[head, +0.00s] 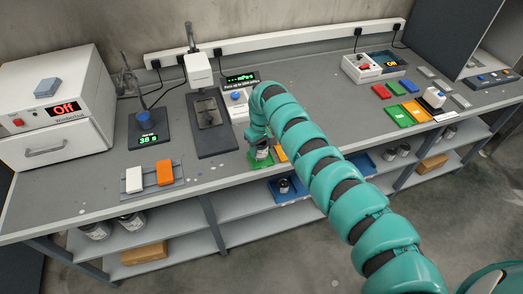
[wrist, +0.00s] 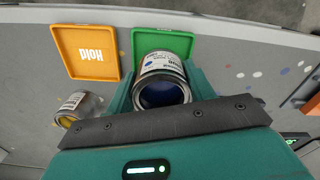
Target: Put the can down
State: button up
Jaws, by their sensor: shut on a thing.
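My gripper (head: 262,146) is shut on a small metal can (wrist: 163,75) with a white label and a blue dot. The can's open end faces the wrist camera and dark blue shows inside. The can is over a green square tray (wrist: 146,42), and I cannot tell whether its base touches it. In the head view the can (head: 262,155) is mostly covered by my gripper, with the green tray (head: 256,165) under it. An orange tray marked "Hold" (wrist: 72,50) lies beside the green one.
A second can, with yellow inside (wrist: 78,110), stands near the orange tray. A scale reading 38 g (head: 149,139), a dark stand (head: 215,140) and a rack with white and orange blocks (head: 150,190) are to the left. Coloured trays (head: 398,115) lie to the right.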

jog(key=shift+f+p, duration=0.3)
jog(key=shift+f, duration=1)
jog(key=shift+f, duration=0.1)
jog(key=o, duration=1.1)
jog(key=shift+c, duration=0.2)
jog(key=shift+r, duration=0.25)
notch_tip(320, 180, up, 12)
jog(key=b, duration=0.4)
jog(key=shift+b, duration=0.35)
jog(key=shift+f, duration=0.1)
